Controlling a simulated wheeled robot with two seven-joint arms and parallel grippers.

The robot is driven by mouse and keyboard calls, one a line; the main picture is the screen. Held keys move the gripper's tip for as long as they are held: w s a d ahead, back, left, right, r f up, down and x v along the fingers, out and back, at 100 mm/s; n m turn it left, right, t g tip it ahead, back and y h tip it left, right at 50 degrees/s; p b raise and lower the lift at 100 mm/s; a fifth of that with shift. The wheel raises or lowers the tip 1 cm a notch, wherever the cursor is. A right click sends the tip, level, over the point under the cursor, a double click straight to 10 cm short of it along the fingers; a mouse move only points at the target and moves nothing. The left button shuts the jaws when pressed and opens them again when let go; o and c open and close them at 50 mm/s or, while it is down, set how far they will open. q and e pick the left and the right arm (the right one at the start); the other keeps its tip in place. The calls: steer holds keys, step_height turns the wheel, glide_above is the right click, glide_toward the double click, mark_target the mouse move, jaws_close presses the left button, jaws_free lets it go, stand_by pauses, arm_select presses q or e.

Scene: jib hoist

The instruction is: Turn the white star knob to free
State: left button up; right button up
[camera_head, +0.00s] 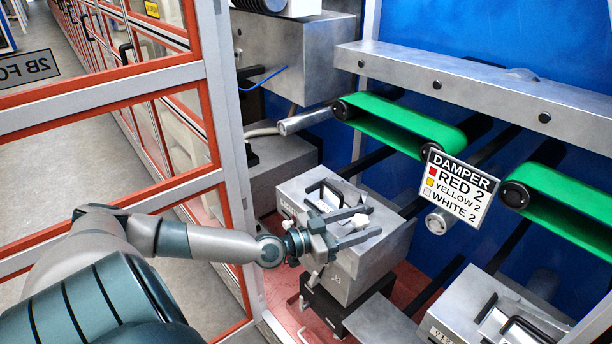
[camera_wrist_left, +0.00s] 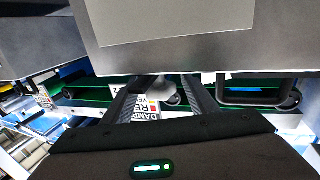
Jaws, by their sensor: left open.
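A small white piece (camera_head: 360,221), which looks like the white star knob, shows on top of the grey metal box (camera_head: 362,270) in the head view. My left gripper (camera_head: 369,221) is over that box with its two fingers apart, and the white piece shows between the fingertips. In the left wrist view a pale rounded knob (camera_wrist_left: 160,87) shows between the spread fingers (camera_wrist_left: 160,95). I cannot tell whether the fingers touch it, nor which way it is turned. My right gripper is not in view.
A sign reading DAMPER, RED 2, YELLOW 2, WHITE 2 (camera_head: 459,187) hangs right of the box. Green belts (camera_head: 405,125) run behind under a grey beam (camera_head: 480,90). Another grey box (camera_head: 480,310) stands at lower right. An orange-edged frame (camera_head: 215,90) stands close on the left.

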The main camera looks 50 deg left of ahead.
arm_select(q)
steer(key=b+v, duration=0.2)
steer(key=v, duration=1.5)
steer(key=d+f+b, duration=0.2)
steer(key=f, duration=1)
steer(key=d+f+m+g+b, duration=0.1)
steer(key=d+f+b, duration=0.1)
steer(key=f, duration=1.1)
steer(key=shift+s+f+m+g+b, duration=0.2)
steer(key=shift+s+m+g+b, duration=0.1)
steer(key=shift+b, duration=0.1)
